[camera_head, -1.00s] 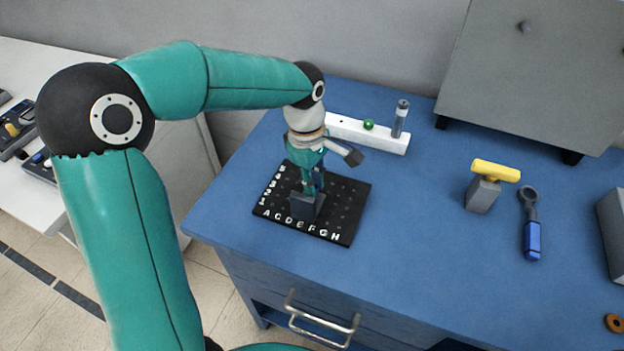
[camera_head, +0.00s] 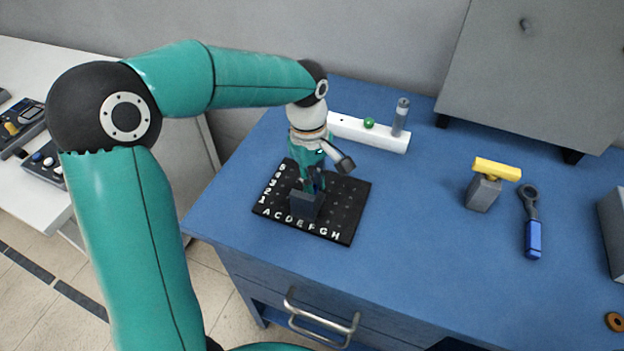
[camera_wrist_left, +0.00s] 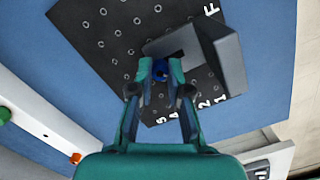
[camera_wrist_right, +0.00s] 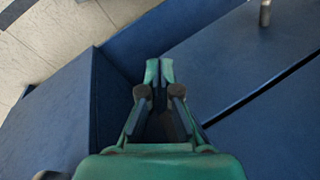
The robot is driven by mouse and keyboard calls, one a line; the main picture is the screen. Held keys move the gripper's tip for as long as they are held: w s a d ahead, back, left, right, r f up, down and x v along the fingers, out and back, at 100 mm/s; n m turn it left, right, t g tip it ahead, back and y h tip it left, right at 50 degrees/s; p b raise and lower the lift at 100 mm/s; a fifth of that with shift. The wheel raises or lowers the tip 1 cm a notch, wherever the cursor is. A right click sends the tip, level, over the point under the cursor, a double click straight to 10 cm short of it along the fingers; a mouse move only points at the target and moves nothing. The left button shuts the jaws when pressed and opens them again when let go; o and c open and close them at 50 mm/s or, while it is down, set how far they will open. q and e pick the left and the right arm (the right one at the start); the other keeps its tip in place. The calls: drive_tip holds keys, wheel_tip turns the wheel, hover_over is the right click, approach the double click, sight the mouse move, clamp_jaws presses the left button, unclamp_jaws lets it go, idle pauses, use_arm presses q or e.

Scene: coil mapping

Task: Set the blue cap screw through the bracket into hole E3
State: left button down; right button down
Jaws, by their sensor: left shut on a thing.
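The black lettered hole board (camera_head: 350,192) lies on the blue bench. A dark grey bracket (camera_head: 305,206) stands on it near the lettered front edge; it also shows in the left wrist view (camera_wrist_left: 222,58). My left gripper (camera_head: 314,186) points down over the board at the bracket. Its fingertips (camera_wrist_left: 161,70) are shut on the blue cap screw (camera_wrist_left: 160,70), whose blue head shows between them above the bracket's foot. The screw's lower end and the hole under it are hidden. My right gripper (camera_wrist_right: 159,70) is shut and empty, beside dark blue bench surfaces.
A white rack (camera_head: 370,134) with a green ball-like piece (camera_head: 368,124) and a grey cylinder (camera_head: 401,118) stands behind the board. A yellow-topped grey block (camera_head: 484,190) and a blue-handled tool (camera_head: 532,236) lie to the right. The bench between is clear.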

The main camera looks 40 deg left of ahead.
use_arm(q)
drive_tip(key=shift+m, duration=0.8)
drive_tip(key=c, duration=1)
unclamp_jaws()
drive_tip(key=shift+c, duration=0.2)
wheel_tip(320, 180, up, 12)
drive_tip(key=a, duration=0.1)
drive_tip(key=shift+w+f, duration=0.15)
drive_tip(key=shift+w, duration=0.15)
